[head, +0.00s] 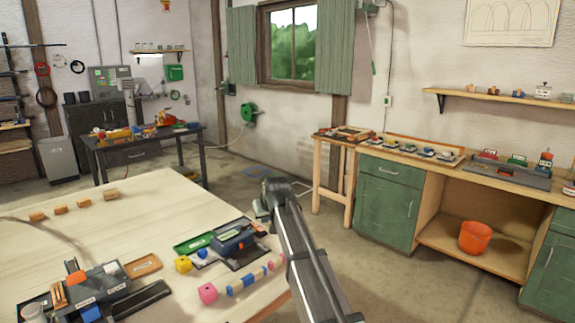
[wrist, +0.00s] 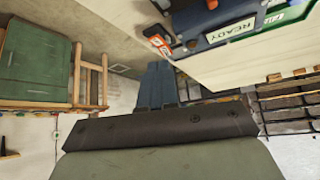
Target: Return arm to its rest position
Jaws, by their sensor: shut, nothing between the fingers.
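My arm (head: 310,255) reaches up from the bottom of the head view, past the right edge of the pale worktable (head: 120,215). Its end is bent at the table's edge, and the gripper is mostly hidden there. In the wrist view my gripper (wrist: 160,70) shows two blue-grey fingers side by side, shut with nothing between them. They are apart from the table top, which fills the upper right of that view. A dark blue device marked READY (wrist: 222,32) lies on the table near them.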

